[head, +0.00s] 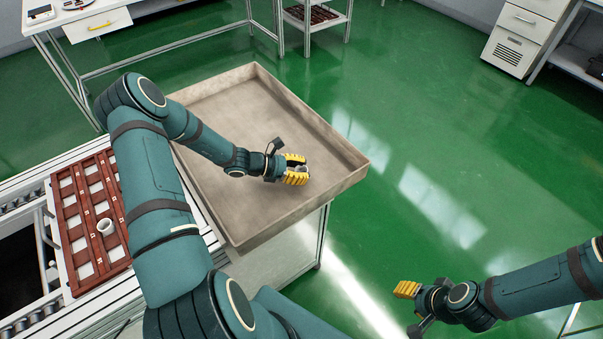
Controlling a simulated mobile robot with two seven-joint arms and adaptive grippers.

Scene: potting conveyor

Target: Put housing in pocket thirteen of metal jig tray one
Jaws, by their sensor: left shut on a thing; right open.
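My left gripper (296,170), with yellow fingers, is over the right part of the large grey bin. It is shut on a small grey piece, which looks like a housing and is mostly hidden between the fingers. The reddish-brown jig tray (71,222) with pale square pockets lies on the conveyor at the left. My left arm hides part of its right side. A white round cup-like part (105,227) stands on the tray. Pocket numbers are too small to read. My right gripper (406,290) is open and empty over the green floor at the lower right.
The shallow grey bin (330,139) has raised walls and stands on a table beside the conveyor (22,190). No other parts show in it. A white bench (100,22) is at the back left, a shelf rack (315,17) at the back, a drawer cabinet (522,35) at upper right.

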